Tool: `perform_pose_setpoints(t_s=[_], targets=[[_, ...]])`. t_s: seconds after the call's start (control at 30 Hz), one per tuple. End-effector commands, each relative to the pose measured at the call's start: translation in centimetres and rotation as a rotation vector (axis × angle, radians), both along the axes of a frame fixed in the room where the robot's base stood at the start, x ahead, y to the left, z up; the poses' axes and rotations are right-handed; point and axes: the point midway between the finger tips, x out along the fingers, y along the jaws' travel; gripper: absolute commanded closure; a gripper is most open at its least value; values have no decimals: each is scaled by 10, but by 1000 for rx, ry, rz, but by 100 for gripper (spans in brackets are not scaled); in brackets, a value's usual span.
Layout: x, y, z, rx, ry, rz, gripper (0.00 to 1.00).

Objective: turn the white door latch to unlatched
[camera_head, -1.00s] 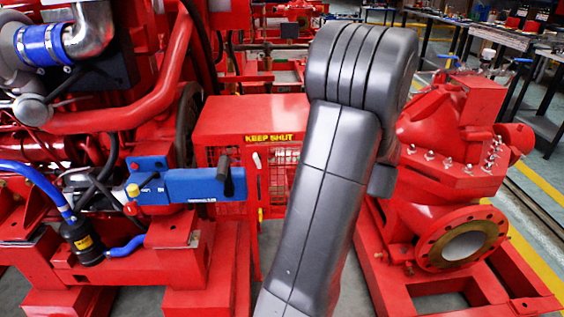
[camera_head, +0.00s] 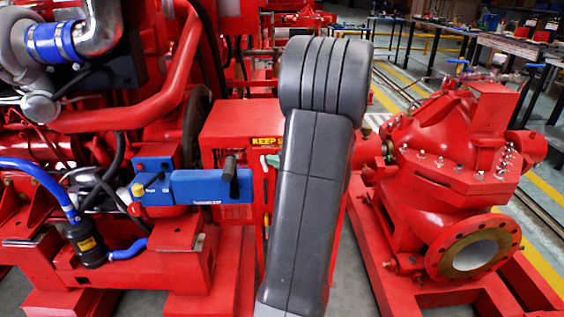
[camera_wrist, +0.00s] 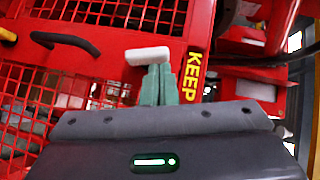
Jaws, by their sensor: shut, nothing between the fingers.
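The white door latch (camera_wrist: 147,55) is a short bar, lying nearly crosswise in the wrist view, on the red mesh door of the guard. In the head view the latch (camera_head: 263,163) is a small pale piece below the yellow KEEP label, at the left edge of my arm. My gripper (camera_wrist: 158,68) has green fingers, shut together and empty. Their tips are right at the latch's lower edge in the wrist view; I cannot tell whether they touch it. In the head view a bit of green fingertip (camera_head: 273,160) shows beside the latch; my arm hides the rest.
The KEEP label (camera_wrist: 194,77) is on the red frame beside the latch. In the head view, a blue box with a black lever (camera_head: 231,178) is left of the guard, and a red pump (camera_head: 450,160) is at right.

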Motion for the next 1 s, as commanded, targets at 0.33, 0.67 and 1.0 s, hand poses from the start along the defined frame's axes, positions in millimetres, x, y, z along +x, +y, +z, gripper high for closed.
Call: perform_pose_setpoints(t_s=[0.33,0.67,1.0], targets=[[0,0,0,-4,-1,0,100],[0,1,2,-62,-1,-1,100],[0,3,4,-117,-1,0,100]])
